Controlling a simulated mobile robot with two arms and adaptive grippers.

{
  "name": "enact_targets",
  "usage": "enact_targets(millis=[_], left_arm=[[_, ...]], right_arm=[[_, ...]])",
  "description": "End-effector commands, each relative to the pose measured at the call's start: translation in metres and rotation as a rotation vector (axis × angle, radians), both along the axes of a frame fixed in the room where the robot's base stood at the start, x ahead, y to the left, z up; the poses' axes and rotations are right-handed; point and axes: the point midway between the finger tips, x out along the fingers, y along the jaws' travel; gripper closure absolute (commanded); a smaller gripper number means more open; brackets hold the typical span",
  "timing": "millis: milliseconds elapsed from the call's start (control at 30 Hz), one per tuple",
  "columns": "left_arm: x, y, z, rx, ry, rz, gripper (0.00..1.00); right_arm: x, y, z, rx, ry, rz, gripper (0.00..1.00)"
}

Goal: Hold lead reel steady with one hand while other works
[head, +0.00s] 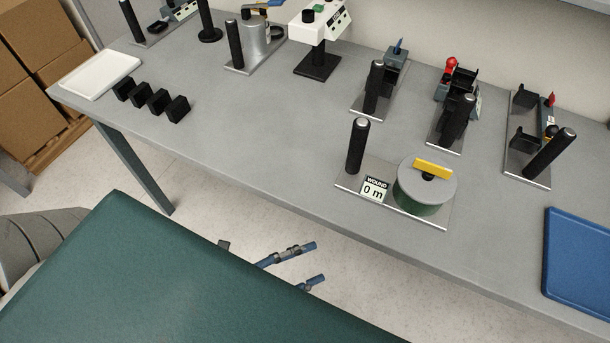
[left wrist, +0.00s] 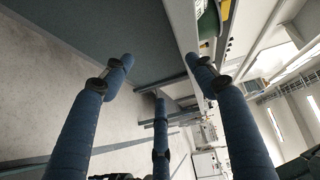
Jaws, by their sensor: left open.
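The lead reel (head: 427,195) is a grey-topped green drum with a yellow bar (head: 433,168) across its top. It sits on a metal base plate (head: 408,218) near the table's front edge. The same plate carries an upright black handle (head: 357,147) and a sign (head: 374,189) reading "WOUND 0 m". My left gripper (head: 316,262) is open and empty, off the front edge of the table and apart from the reel. Its spread blue fingers also show in the left wrist view (left wrist: 160,64), with a green part at the top, perhaps the reel. My right gripper is not in view.
Several fixtures with black handles (head: 374,88) stand along the back of the grey table (head: 270,130). Black blocks (head: 152,100) and a white tray (head: 100,74) lie at the left. A blue mat (head: 578,262) lies at the right. Cardboard boxes (head: 35,75) stand beyond the left end.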

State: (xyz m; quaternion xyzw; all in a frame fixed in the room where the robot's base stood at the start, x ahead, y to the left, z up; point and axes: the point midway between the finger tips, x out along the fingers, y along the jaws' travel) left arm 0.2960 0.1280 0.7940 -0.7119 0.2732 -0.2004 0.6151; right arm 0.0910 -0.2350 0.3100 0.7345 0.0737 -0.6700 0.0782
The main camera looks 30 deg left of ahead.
Motion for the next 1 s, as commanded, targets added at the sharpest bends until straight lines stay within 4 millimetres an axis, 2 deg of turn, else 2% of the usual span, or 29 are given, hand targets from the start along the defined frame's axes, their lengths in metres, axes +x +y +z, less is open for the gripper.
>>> enact_targets(millis=[33, 67, 100, 300, 400, 433, 467, 600, 700, 867, 1000], left_arm=[[-0.011, -0.012, 0.026, 0.04, -0.075, -0.067, 0.43], [-0.016, -0.018, 0.042, 0.075, -0.132, -0.104, 0.43], [-0.014, -0.019, 0.067, 0.152, -0.241, -0.129, 0.43], [0.06, 0.033, 0.152, 0.575, -0.667, 0.069, 0.43], [0.084, 0.053, 0.192, 0.787, -0.832, 0.17, 0.43], [0.088, 0.057, 0.197, 0.853, -0.864, 0.188, 0.43], [0.092, 0.059, 0.2, 0.92, -0.893, 0.203, 0.43], [0.1, 0.053, 0.165, 1.227, -0.946, 0.169, 0.43], [0.101, 0.048, 0.147, 1.354, -0.969, 0.137, 0.43], [0.106, 0.044, 0.138, 1.433, -0.987, 0.117, 0.43], [0.121, 0.035, 0.138, 1.435, -0.993, 0.114, 0.43]], right_arm=[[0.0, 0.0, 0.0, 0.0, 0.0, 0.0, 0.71], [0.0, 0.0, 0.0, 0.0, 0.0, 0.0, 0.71], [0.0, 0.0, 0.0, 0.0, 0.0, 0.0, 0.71], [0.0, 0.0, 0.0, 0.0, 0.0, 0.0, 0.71], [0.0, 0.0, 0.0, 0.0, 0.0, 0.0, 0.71], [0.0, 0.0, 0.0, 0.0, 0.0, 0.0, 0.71], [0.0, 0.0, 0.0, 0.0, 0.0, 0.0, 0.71], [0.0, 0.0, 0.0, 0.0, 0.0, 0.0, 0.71], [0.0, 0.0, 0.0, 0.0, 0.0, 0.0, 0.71], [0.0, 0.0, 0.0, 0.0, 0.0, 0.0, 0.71], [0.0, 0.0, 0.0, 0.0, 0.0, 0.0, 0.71]])
